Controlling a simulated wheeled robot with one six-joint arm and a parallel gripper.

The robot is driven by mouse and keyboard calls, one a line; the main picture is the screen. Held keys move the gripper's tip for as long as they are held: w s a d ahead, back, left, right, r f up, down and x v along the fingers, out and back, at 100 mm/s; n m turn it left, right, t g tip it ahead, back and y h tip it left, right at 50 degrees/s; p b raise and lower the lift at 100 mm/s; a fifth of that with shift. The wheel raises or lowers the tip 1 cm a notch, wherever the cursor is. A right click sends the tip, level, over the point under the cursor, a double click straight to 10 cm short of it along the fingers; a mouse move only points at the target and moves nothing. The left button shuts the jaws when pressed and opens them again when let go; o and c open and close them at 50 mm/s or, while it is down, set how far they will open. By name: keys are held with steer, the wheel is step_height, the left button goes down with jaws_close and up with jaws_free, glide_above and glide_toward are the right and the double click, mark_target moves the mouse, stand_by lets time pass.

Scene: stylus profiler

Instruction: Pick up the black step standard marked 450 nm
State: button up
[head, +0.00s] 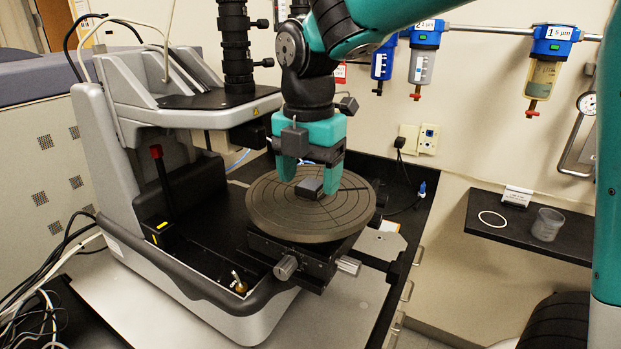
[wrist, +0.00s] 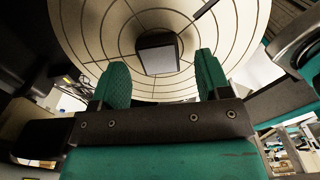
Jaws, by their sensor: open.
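The black step standard (head: 309,188) is a small dark block lying on the round stage of the profiler. Its marking is too small to read. In the wrist view the step standard (wrist: 157,54) shows as a dark square with a lighter edge, ahead of and between the fingers. My gripper (head: 311,178) is open, with its teal fingers pointing down over the stage, one on each side of the block. In the wrist view my gripper (wrist: 160,75) shows a gap on both sides of the block. I cannot tell how far the fingertips are above the stage.
The round stage (head: 275,220) has ring and spoke lines. The profiler's grey body (head: 110,180) and black optical column (head: 236,50) stand close to the left of my gripper. A black shelf (head: 480,225) at the right holds a beaker (head: 547,224) and a white ring (head: 492,218).

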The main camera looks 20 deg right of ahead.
mark_target(310, 185)
steer(key=shift+f, duration=0.55)
steer(key=c, duration=1)
steer(key=shift+r, duration=0.1)
step_height(310, 185, up, 20)
steer(key=b, duration=0.2)
